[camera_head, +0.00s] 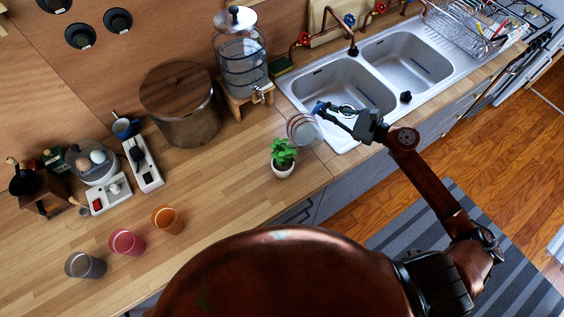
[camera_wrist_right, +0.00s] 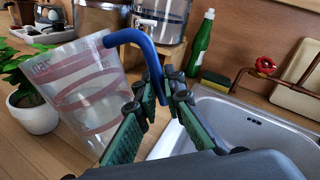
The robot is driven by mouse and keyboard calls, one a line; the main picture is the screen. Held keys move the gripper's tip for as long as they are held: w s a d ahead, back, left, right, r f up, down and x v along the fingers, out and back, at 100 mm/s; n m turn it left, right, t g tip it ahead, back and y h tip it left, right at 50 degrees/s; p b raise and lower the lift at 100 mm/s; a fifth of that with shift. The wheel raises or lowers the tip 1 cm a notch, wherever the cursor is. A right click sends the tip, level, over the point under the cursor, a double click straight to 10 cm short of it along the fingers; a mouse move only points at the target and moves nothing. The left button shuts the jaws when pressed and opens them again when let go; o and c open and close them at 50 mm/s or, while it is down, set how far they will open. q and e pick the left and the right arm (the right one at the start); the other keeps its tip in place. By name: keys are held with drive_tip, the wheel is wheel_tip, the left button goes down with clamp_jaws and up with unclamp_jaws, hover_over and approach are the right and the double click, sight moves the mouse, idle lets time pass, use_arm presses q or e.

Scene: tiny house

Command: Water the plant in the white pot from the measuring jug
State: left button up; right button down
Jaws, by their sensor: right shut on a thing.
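My right gripper (camera_head: 347,112) is shut on the blue handle of the clear measuring jug (camera_head: 301,129). The jug has red markings and shows large in the right wrist view (camera_wrist_right: 78,92), tilted to the left, its mouth towards the plant. The green plant (camera_head: 283,152) stands in a small white pot (camera_head: 282,169) on the wooden counter, just left of the jug. The pot also shows in the right wrist view (camera_wrist_right: 35,114), with leaves partly cut off by the frame edge. I cannot tell how much water the jug holds. My left gripper is not in view.
The double sink (camera_head: 345,84) lies behind and right of the jug. A glass dispenser (camera_head: 240,62) and a wooden-lidded canister (camera_head: 182,105) stand at the back. Several coloured glasses (camera_head: 127,242) stand at the left front.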

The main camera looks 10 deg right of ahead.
sight(311, 127)
drive_tip(key=f+m+b, duration=0.1)
drive_tip(key=w+d+f+m+b, duration=0.1)
drive_tip(key=f, duration=0.1)
drive_tip(key=d+f+m+b, duration=0.1)
drive_tip(key=b, duration=0.1)
drive_tip(key=shift+w+d+f+y, duration=0.1)
drive_tip(key=shift+w+f+y, duration=0.1)
drive_tip(key=shift+w+y, duration=0.15)
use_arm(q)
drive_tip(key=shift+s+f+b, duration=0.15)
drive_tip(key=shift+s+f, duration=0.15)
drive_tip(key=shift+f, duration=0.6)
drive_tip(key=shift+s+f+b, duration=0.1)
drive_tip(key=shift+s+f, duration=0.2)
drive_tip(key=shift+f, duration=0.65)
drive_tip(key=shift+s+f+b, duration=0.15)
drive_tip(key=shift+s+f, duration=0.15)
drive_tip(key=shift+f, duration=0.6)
use_arm(e)
drive_tip(key=shift+w+d+f+m+t, duration=0.15)
drive_tip(key=shift+f+m, duration=0.1)
drive_tip(key=shift+m, duration=0.35)
drive_tip(key=shift+w+d+f+m+t, duration=0.1)
drive_tip(key=shift+d+f+m+t, duration=0.1)
drive_tip(key=shift+m, duration=0.4)
